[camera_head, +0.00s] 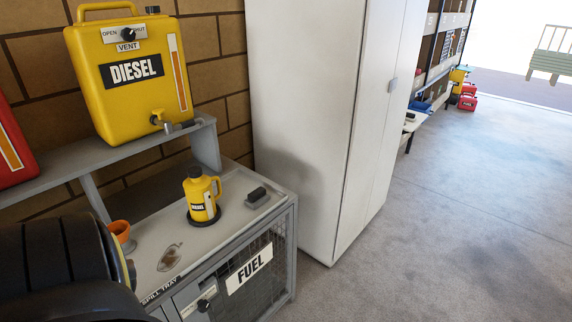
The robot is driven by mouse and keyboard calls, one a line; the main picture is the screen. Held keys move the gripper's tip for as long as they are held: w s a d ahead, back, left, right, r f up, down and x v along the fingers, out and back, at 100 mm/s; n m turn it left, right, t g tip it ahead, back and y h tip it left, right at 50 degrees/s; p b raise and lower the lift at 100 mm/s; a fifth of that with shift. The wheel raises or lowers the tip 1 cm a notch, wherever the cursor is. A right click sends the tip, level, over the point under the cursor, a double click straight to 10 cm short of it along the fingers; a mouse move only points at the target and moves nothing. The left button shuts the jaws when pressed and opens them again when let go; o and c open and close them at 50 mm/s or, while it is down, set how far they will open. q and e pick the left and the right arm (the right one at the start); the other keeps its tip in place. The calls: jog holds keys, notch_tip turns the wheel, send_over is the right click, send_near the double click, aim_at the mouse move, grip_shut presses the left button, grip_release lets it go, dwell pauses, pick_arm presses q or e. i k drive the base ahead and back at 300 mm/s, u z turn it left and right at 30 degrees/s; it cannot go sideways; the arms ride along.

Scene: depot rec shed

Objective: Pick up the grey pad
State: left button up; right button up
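A small dark grey block (256,194), the only thing here that looks like the grey pad, lies on the right part of the fuel cabinet top (230,218). It seems to rest on a thin, lighter flat piece (268,201). It is to the right of the small yellow diesel jug (196,196), apart from it. Nothing covers it from this view. Neither of my grippers shows in the picture.
A large yellow diesel can (120,75) with a tap stands on the raised shelf (60,182). An orange cup (120,230) and a brown spill (170,260) are left on the top. A tall white cabinet (305,110) stands right. A large black shape (60,255) fills the lower left.

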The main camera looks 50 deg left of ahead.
aim_at(259, 197)
jog(key=u, duration=0.3)
jog(key=i, duration=2)
jog(key=u, duration=2.05)
jog(key=i, duration=1.15)
jog(key=u, duration=0.95)
